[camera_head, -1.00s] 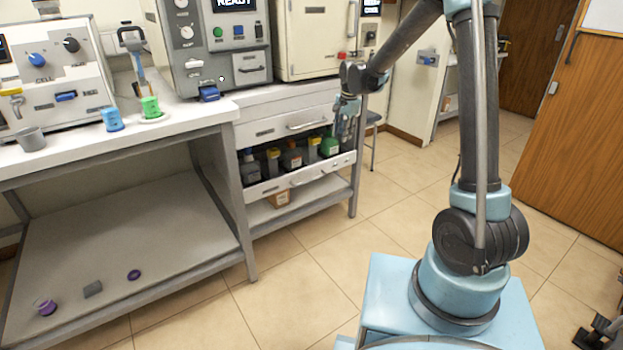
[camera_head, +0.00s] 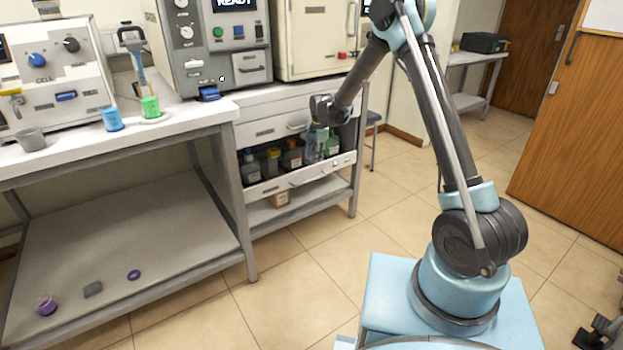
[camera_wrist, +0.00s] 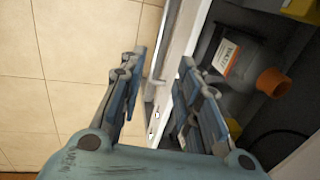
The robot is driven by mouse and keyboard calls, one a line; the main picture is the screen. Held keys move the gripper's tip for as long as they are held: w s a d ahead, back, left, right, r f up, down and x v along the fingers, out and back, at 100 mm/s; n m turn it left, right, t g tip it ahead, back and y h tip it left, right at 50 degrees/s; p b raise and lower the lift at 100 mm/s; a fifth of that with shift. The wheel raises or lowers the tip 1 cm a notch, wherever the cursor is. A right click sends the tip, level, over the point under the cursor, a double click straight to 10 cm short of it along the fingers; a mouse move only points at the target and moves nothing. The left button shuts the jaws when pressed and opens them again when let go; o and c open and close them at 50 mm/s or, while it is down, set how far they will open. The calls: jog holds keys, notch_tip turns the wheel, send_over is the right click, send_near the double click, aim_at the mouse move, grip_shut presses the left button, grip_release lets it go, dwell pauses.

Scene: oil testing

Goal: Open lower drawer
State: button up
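The lower drawer (camera_head: 262,190) is under the bench, with a low white front and a bar handle (camera_head: 312,178). Bottles show above its front; I cannot tell how far out it stands. My gripper (camera_head: 315,158) is at the drawer's right half, near the handle. In the wrist view my gripper (camera_wrist: 163,58) is open, one finger on the floor side of the drawer front (camera_wrist: 178,45) and the other on the bottle side. The handle (camera_wrist: 160,62) shows between the fingers. Contact cannot be told.
The upper drawer (camera_head: 265,131) with its own handle is just above. Bottles (camera_head: 291,157) stand behind the lower front, one with an orange cap (camera_wrist: 272,82). A bench leg (camera_head: 356,180) stands at the right. The floor (camera_head: 330,260) in front is clear.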

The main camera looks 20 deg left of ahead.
aim_at(312, 180)
jog(key=f, duration=0.4)
jog(key=w+a+f, duration=0.1)
jog(key=f, duration=0.7)
jog(key=shift+w+a+f, duration=0.15)
jog(key=shift+w+a, duration=0.1)
jog(key=shift+a, duration=0.15)
grip_shut()
